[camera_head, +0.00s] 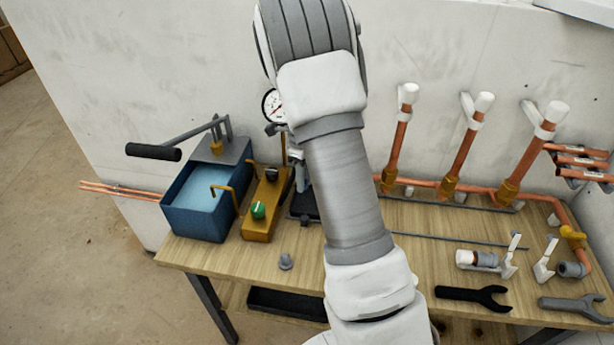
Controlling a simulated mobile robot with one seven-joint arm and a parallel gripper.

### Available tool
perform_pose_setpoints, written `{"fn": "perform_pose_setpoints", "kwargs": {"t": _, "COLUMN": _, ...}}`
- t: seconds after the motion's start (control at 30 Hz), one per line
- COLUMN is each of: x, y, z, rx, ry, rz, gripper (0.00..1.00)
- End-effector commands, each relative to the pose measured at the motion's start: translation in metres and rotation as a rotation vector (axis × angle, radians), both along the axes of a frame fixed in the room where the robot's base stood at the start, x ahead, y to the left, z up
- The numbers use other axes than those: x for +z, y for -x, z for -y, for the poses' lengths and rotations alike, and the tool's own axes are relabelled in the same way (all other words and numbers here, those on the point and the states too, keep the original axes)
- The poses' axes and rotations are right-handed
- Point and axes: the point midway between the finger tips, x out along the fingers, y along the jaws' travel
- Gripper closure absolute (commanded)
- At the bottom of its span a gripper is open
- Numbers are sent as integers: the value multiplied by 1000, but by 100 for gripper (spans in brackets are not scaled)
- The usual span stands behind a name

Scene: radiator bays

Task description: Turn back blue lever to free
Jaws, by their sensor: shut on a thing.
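I see no blue lever in this view; my arm covers the middle of the bench. A yellow valve block (263,212) stands on the bench left of my arm, with a green knob (258,210) near its front and a dark knob (271,175) farther back. A blue water tank (199,229) with a grey pump arm and black handle (153,152) stands to its left. My arm rises from the bottom edge to the top of the picture. My gripper does not show, so what it holds is hidden.
A gauge (272,105) shows partly behind my arm. Copper pipes with white caps (484,102) stand along the wall at the right.

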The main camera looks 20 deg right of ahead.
Motion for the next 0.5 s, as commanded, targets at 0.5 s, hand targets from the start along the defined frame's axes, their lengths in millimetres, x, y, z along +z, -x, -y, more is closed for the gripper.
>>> {"fn": "perform_pose_setpoints", "kwargs": {"t": 0.5, "x": 3, "y": -12, "z": -12, "rx": -257, "ry": 1, "rz": 2, "gripper": 100}}
